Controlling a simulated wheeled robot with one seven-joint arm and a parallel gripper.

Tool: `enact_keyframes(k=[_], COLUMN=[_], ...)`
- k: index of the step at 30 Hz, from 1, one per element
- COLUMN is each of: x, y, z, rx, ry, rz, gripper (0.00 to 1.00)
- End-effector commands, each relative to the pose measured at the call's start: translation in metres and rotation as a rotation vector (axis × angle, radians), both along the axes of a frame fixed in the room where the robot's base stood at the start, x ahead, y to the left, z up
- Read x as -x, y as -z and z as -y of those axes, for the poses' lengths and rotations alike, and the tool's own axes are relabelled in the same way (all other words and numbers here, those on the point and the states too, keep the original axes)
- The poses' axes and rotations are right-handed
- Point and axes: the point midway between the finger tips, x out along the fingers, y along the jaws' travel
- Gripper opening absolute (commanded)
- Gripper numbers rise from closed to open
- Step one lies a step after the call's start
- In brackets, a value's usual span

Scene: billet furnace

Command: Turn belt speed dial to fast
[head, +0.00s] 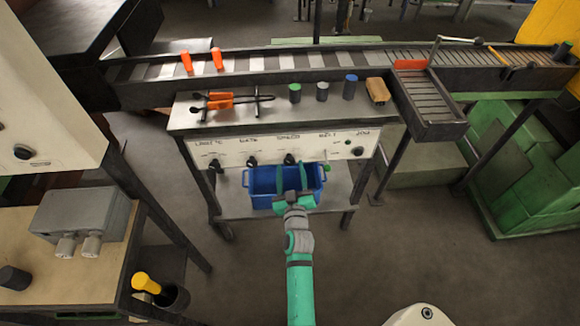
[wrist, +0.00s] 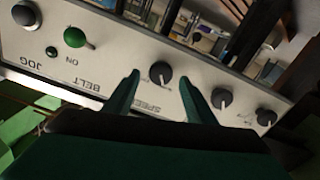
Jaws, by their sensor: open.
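The speed dial (head: 289,159) is a small black knob on the white front panel (head: 232,149) of a bench, under a faint SPEED label. In the wrist view the panel appears turned over, and the dial (wrist: 161,70) sits between and just beyond my fingertips. My gripper (head: 291,172) is open and empty, its green fingers pointing at the panel just below the dial. The wrist view shows the fingers (wrist: 159,80) spread to either side of the dial; I cannot tell whether they touch it. The dial's pointer setting is too small to read.
Two similar black knobs, (head: 251,161) and (head: 213,163), sit left of the dial. A green-tipped belt switch (wrist: 74,38) and a black jog button (head: 357,151) sit right of it in the head view. A blue crate (head: 262,186) stands on the shelf below, behind my gripper.

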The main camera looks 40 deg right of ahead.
Motion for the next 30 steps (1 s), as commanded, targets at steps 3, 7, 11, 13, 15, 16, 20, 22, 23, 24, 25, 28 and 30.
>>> enact_keyframes(k=[3, 7, 11, 13, 15, 16, 20, 22, 23, 24, 25, 28, 30], x=[-0.01, -0.015, -0.016, -0.016, -0.016, -0.016, -0.016, -0.016, -0.016, -0.016, -0.016, -0.016, -0.016], y=[0.0, 0.0, 0.0, 0.0, 0.0, 0.0, 0.0, 0.0, 0.0, 0.0, 0.0, 0.0, 0.0], z=[0.006, 0.009, 0.01, 0.01, 0.01, 0.009, 0.01, 0.01, 0.01, 0.01, 0.01, 0.01, 0.01], rx=[0.0, 0.0, 0.0, 0.0, 0.0, 0.0, 0.0, 0.0, 0.0, 0.0, -0.001, -0.008, -0.019], ry=[0.0, -0.001, -0.001, -0.001, -0.001, -0.001, -0.001, -0.001, -0.001, 0.0, 0.0, 0.0, 0.0], rz=[0.0, 0.0, 0.0, 0.0, 0.0, 0.0, 0.0, 0.0, 0.0, 0.0, 0.001, 0.005, 0.012], gripper=[0.5, 0.5, 0.5, 0.5, 0.5, 0.5, 0.19, 0.09, 0.09, 0.09, 0.09, 0.09, 0.09])
